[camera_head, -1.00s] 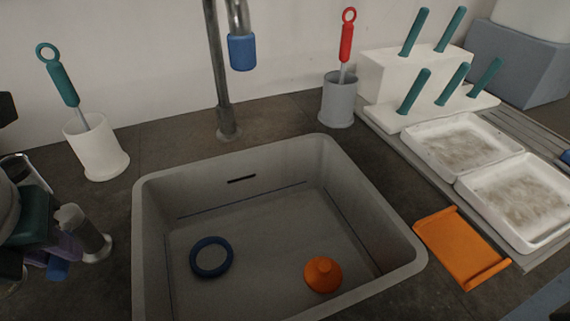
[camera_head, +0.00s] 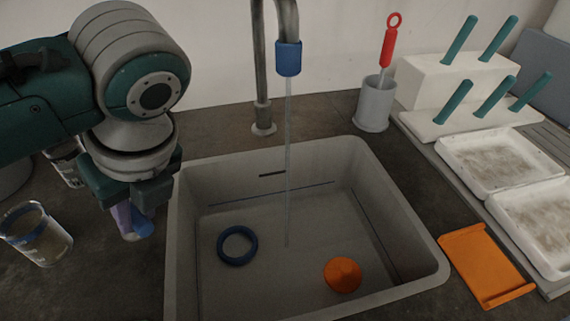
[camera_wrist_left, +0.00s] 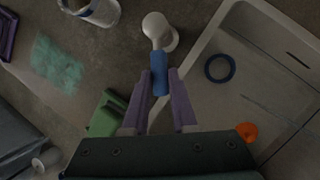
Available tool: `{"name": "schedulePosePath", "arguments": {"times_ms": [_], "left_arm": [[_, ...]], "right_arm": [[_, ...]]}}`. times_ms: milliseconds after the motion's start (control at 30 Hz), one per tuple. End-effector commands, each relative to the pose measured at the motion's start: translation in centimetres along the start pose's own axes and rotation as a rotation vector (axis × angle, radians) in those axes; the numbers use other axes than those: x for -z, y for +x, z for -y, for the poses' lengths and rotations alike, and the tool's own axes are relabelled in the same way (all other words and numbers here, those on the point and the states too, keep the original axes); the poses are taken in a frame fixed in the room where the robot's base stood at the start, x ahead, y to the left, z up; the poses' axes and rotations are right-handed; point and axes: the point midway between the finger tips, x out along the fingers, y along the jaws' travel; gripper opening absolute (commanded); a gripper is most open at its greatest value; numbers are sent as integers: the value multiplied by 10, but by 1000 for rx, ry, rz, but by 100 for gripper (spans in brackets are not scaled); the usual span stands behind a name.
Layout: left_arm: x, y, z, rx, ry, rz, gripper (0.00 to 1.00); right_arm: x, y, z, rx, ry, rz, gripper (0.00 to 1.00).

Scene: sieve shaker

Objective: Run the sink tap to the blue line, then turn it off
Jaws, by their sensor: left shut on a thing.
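The sink (camera_head: 405,215) has a thin dark blue line (camera_head: 325,187) around its inner walls, well above the floor. The tap spout (camera_head: 288,58) with its blue tip hangs over the sink, and a thin water stream (camera_head: 288,150) falls from it. I cannot make out a water surface. A blue ring (camera_head: 237,246) and an orange knobbed piece (camera_head: 342,274) are in the sink. My left gripper (camera_head: 132,216), left of the sink, is shut on the blue tap handle (camera_wrist_left: 160,76), which sticks out from a pale post (camera_wrist_left: 158,30). My right gripper is out of view.
A glass jar (camera_head: 38,236) stands at the left. A grey cup (camera_head: 375,105) with a red-handled tool stands behind the sink. White trays (camera_head: 500,163) and an orange scoop (camera_head: 484,263) lie to the right. A green object (camera_wrist_left: 105,113) is near my left fingers.

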Motion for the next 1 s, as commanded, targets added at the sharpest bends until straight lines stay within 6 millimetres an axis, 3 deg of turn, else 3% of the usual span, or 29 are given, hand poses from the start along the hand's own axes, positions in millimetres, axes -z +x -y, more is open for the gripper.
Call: {"name": "schedulePosePath", "arguments": {"times_ms": [433,600,833,1000], "left_arm": [[-4,1,20,-112,-272,-44,0],[-8,5,30,-166,-401,-66,0],[-11,2,34,-200,-482,-81,0],[-14,8,41,-238,-576,-97,0]], "right_arm": [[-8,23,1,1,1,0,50],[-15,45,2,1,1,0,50],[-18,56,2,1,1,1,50],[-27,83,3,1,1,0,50]]}}
